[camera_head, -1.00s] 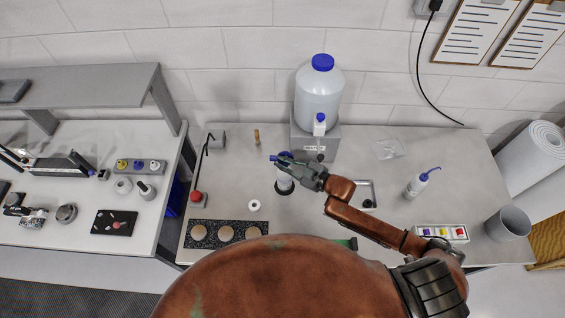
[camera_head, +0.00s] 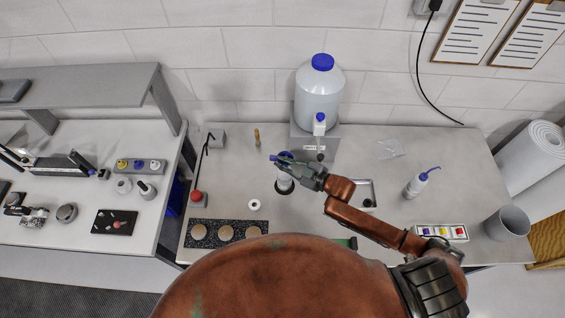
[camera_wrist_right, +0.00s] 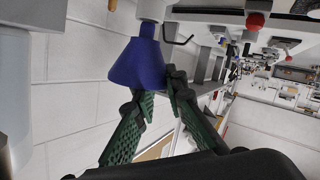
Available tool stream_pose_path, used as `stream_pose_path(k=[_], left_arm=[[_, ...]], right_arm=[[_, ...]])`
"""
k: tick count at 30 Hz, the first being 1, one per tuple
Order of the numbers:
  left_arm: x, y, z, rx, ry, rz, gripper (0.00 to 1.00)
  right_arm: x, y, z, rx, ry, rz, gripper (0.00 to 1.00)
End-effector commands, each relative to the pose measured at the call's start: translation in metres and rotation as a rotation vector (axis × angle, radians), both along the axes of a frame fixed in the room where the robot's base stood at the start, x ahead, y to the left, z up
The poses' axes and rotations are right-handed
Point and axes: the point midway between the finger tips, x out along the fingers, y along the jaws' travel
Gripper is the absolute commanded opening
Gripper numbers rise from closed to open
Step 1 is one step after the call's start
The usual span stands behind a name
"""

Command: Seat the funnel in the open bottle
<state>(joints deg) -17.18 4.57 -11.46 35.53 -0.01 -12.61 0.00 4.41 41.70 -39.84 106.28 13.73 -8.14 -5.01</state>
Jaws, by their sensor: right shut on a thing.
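The blue funnel (camera_wrist_right: 138,65) is between the green mesh fingers of my right gripper (camera_wrist_right: 160,92), which is shut on it near the wide end. In the wrist view, its narrow spout points at the white neck of the bottle (camera_wrist_right: 153,9). The spout meets the neck in the picture; I cannot tell whether it is inside. In the head view, my right gripper (camera_head: 285,163) is over the pale bottle (camera_head: 284,184), which stands upright in a dark ring and is partly hidden by the gripper. Little of the funnel shows there. My left gripper is not in view.
A large blue-capped container (camera_head: 320,98) stands on a grey block behind. A wash bottle (camera_head: 416,186) and a button box (camera_head: 442,233) are on the right. A black rod stand with a red knob (camera_head: 196,196) is on the left. The bench around the white ring (camera_head: 254,205) is clear.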

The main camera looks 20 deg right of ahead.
Motion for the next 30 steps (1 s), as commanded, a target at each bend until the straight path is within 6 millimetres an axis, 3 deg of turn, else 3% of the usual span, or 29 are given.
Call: stream_pose_path(k=[9, 30], left_arm=[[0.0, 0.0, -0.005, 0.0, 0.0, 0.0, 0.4], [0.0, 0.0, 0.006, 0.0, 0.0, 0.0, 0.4]], right_arm=[[0.0, 0.0, -0.008, 0.0, 0.0, 0.0, 0.0], [0.0, 0.0, 0.001, 0.0, 0.0, 0.0, 0.0]])
